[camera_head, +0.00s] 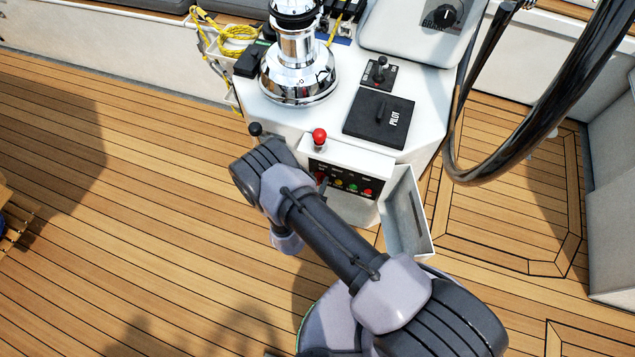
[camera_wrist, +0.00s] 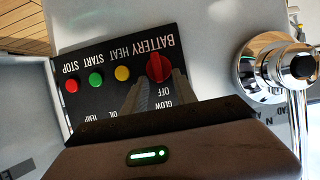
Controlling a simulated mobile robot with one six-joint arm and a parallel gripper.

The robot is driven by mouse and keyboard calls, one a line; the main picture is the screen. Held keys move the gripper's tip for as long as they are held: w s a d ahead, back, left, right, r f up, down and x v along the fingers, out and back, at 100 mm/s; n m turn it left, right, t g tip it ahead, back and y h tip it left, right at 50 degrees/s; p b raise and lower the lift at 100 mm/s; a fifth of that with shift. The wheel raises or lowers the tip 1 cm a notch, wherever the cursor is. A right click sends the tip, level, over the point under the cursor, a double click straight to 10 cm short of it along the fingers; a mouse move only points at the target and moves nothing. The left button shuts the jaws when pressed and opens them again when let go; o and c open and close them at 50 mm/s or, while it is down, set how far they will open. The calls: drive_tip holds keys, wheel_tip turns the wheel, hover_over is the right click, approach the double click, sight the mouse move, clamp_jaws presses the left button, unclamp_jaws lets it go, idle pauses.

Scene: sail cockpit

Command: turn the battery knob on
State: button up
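The battery knob (camera_wrist: 159,68) is a round red rotary knob on the black engine panel (camera_wrist: 92,110). The wrist view shows the panel upside down, with "BATTERY" above the knob and "OFF" below it. The knob's raised grip looks about vertical there. In the head view the panel (camera_head: 347,176) is on the front of the white pedestal, and my arm partly hides its left side. My gripper's dark housing (camera_wrist: 175,150) with a green light fills the bottom of the wrist view, apart from the knob.
Yellow (camera_wrist: 122,73), green (camera_wrist: 96,80) and red (camera_wrist: 71,86) buttons sit beside the knob. A red-topped lever (camera_head: 319,138) stands above the panel; an open white flap (camera_head: 408,213) juts out at its right. The dark steering wheel rim (camera_head: 540,120) arcs at right.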

drive_tip(key=shift+w, duration=0.2)
drive_tip(key=shift+c, duration=0.2)
clamp_jaws()
